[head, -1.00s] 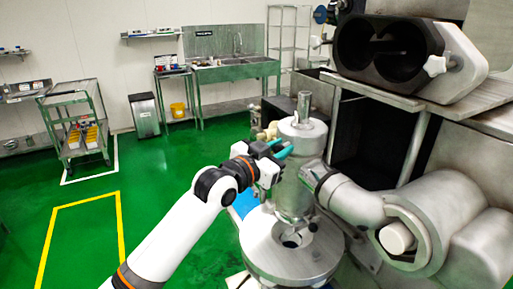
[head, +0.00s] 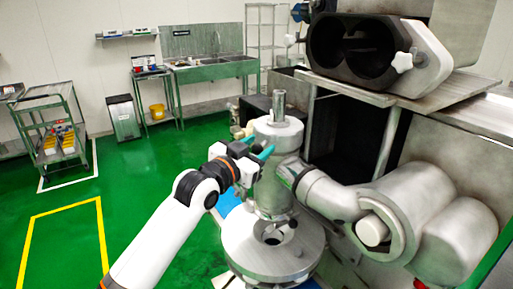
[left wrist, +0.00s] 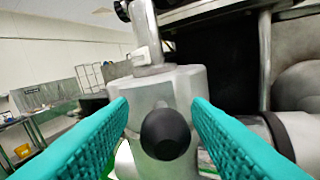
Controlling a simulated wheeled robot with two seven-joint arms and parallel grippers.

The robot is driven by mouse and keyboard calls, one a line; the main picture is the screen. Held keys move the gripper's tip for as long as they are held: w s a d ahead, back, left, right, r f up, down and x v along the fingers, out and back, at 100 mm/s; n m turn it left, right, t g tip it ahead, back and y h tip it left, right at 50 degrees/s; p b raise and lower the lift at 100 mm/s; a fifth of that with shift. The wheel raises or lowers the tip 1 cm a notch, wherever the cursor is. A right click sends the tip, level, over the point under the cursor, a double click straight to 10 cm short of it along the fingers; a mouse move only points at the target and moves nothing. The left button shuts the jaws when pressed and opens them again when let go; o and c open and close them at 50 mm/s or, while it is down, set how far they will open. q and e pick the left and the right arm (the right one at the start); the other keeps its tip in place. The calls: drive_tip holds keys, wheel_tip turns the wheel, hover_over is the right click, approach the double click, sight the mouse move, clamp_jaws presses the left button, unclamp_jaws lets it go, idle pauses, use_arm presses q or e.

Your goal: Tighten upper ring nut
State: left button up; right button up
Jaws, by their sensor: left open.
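The upright metal cylinder of the machine (head: 272,190) stands in the middle of the head view. Its wide upper collar (head: 278,130), which looks like the upper ring nut, has a thin pipe rising from its top. In the left wrist view the collar (left wrist: 160,88) carries a round black knob (left wrist: 165,134) facing the camera. My left gripper (head: 261,154) is at the left side of the collar, its teal fingers open. In the left wrist view the fingers stand left and right of the knob, with gaps showing. Whether the fingertips touch the collar cannot be told.
A round metal base (head: 270,250) lies below the cylinder. A thick grey machine arm (head: 330,195) is close on its right. A black double-bore housing (head: 365,50) sits on a metal shelf above right. Green floor at left is open, with a trolley (head: 50,125) farther back.

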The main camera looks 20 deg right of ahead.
use_arm(q)
drive_tip(key=shift+s, duration=0.1)
drive_tip(key=b+v, duration=0.4)
drive_tip(key=v, duration=0.8)
